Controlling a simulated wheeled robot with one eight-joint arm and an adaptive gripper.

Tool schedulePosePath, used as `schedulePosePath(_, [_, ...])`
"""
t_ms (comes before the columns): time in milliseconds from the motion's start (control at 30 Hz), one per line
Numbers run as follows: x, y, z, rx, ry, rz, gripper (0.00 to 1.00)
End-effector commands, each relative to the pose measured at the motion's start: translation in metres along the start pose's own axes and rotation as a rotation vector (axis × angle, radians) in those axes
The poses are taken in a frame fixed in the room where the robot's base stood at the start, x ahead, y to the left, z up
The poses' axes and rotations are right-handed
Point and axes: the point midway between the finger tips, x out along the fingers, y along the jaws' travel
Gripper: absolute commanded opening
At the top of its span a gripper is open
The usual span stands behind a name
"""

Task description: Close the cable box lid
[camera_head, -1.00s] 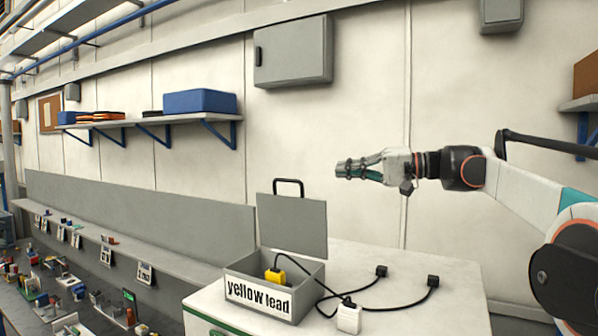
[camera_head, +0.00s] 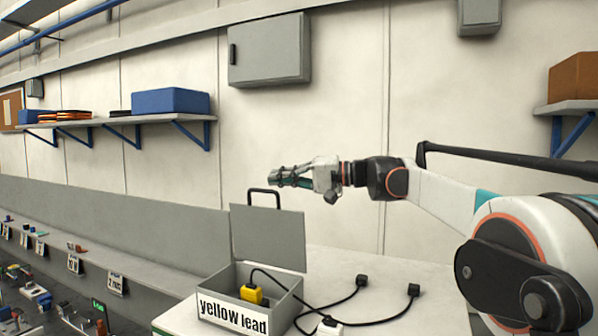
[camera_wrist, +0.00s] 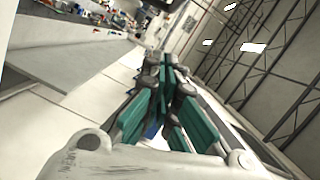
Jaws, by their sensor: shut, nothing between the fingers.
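The cable box (camera_head: 287,306) is a grey open box labelled "yellow lead" on the white cabinet top. Its grey lid (camera_head: 268,238) stands upright at the back edge, with a black handle (camera_head: 264,191) on top. A yellow connector (camera_head: 251,293) sits inside the box, and a black cable runs out over the box's right side. My gripper (camera_head: 272,185) is shut and empty. In the head view it appears just above and right of the handle, apparently apart from it; the depth between them is hard to tell. The wrist view shows the teal fingers (camera_wrist: 168,85) but no box.
A white plug (camera_head: 329,327) and two black plugs (camera_head: 361,281) (camera_head: 413,290) lie right of the box on the cabinet top. A grey wall cabinet (camera_head: 270,50) and a shelf with a blue bin (camera_head: 170,101) are behind. A cluttered lower bench lies left.

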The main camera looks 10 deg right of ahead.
Motion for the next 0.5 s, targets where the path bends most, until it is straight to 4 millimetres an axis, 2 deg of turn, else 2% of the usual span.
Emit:
schedulePosePath(33, [0.000,-0.001,0.009,0.000,0.000,0.001,0.00])
schedulePosePath(200, [0.004,-0.001,0.026,0.000,0.000,0.001,0.00])
schedulePosePath(500, [0.006,0.001,0.035,0.000,0.001,0.001,0.00])
